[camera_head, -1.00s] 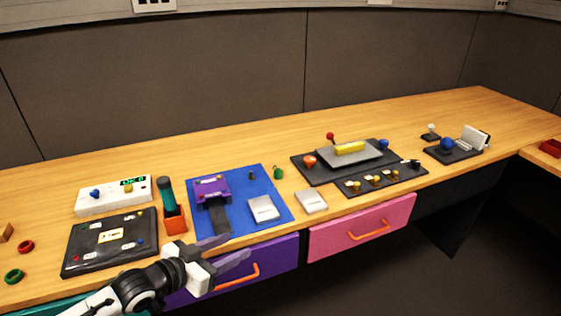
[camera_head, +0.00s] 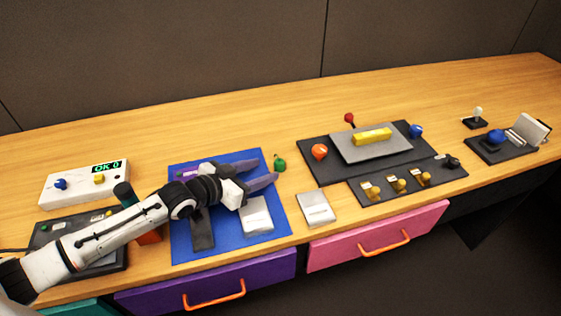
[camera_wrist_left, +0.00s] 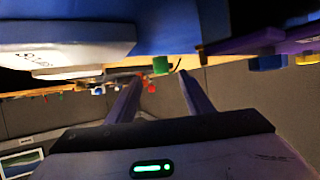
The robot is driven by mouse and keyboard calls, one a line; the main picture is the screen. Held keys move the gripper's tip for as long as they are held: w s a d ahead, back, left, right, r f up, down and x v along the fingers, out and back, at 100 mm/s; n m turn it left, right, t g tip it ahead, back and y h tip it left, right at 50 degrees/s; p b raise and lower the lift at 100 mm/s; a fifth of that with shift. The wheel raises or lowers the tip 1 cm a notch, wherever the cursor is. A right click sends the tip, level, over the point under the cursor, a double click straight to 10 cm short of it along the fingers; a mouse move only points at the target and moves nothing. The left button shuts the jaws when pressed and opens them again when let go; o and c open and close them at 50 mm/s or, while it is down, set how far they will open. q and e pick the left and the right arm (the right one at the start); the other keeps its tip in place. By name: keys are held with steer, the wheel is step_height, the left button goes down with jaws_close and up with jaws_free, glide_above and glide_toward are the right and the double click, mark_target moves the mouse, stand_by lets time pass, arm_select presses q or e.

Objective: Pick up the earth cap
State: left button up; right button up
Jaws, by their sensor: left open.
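A small green cap (camera_head: 279,164), which I take to be the earth cap, stands on the bare wood just off the right edge of the blue mat (camera_head: 275,215). My left gripper (camera_head: 267,170) is open and empty over the mat, its fingertips pointing at the cap from the left. In the left wrist view, which looks upside down, the green cap (camera_wrist_left: 161,65) appears beyond and between the two spread fingers of my left gripper (camera_wrist_left: 159,76). I cannot tell the exact gap left. My right gripper is not in view.
A silver card-like block (camera_head: 257,215) lies on the mat, and a similar block (camera_head: 316,208) lies right of it. The purple device on the mat is mostly hidden by my arm. A dark panel (camera_head: 318,172) stands to the right. Wood behind the cap is clear.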

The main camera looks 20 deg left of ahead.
mark_target(276, 164)
arm_select(q)
steer(key=shift+w+d+f+b, duration=0.25)
steer(key=shift+w+f+b, duration=0.1)
steer(key=shift+w, duration=0.25)
steer(key=b+x, duration=0.3)
steer(key=shift+w+f, duration=0.1)
steer(key=shift+f, duration=0.1)
steer(key=shift+w+d+b, duration=0.25)
steer(key=shift+w+b, duration=0.35)
steer(key=c, duration=1.1)
steer(key=shift+r, duration=0.1)
